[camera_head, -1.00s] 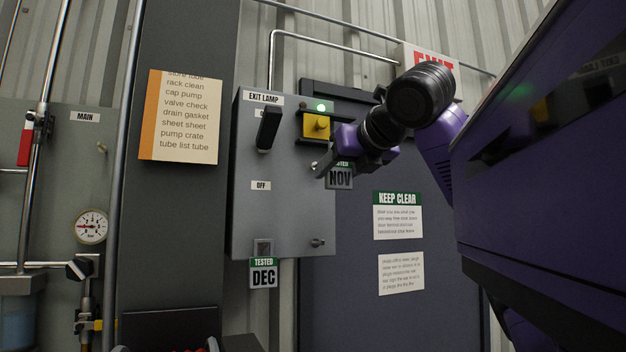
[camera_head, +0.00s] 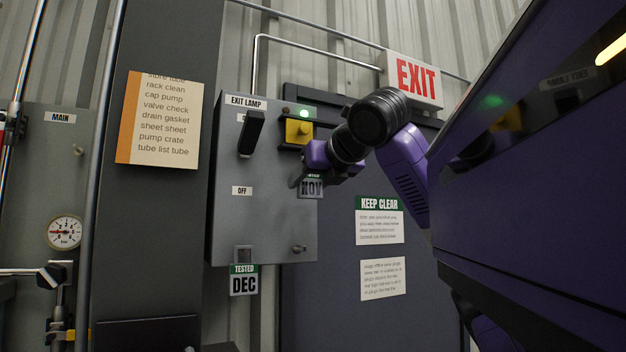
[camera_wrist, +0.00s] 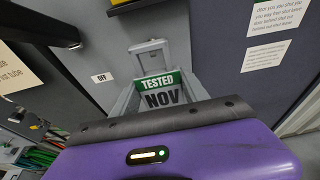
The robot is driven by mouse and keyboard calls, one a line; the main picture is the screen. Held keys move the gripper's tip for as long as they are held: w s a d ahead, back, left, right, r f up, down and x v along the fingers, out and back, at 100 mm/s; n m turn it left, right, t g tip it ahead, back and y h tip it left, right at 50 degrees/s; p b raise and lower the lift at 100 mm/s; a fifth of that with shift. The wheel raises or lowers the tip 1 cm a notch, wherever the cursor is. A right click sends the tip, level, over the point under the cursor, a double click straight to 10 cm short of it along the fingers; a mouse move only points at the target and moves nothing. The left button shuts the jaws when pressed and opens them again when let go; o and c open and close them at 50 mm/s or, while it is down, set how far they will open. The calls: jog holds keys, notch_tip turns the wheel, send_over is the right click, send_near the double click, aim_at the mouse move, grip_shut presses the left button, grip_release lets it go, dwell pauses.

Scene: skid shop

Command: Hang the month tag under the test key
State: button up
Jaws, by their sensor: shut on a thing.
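My gripper (camera_head: 297,182) is shut on the month tag marked TESTED NOV (camera_head: 311,188), in front of the grey EXIT LAMP panel's right edge. In the wrist view the NOV tag (camera_wrist: 164,96) sits between my fingers, its green band and lettering readable. A grey loop or bracket (camera_wrist: 150,47) shows just above it; I cannot tell whether it touches the panel. A yellow knob block (camera_head: 298,131) is above my gripper, with a green lamp (camera_head: 304,112) over it. I see no label naming the test key. A bare peg (camera_head: 299,249) sticks out at the panel's lower right.
A TESTED DEC tag (camera_head: 244,281) hangs at the panel's lower left. The black lever (camera_head: 251,132) juts out left of my gripper. A dark door (camera_head: 330,300) with notices lies to the right. A pressure gauge (camera_head: 65,232) and pipes are far left.

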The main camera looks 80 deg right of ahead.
aim_at(294, 196)
jog(key=shift+r+x, duration=0.2)
jog(key=shift+x, duration=0.85)
jog(key=shift+r+x, duration=0.15)
jog(key=shift+x, duration=0.9)
jog(key=shift+w+d+f, duration=0.4)
jog(key=shift+d+f, duration=0.1)
jog(key=o, duration=1.1)
jog(key=shift+c, duration=0.2)
jog(key=shift+b+v, duration=1.15)
jog(key=shift+v, duration=2.75)
jog(key=shift+f, duration=0.1)
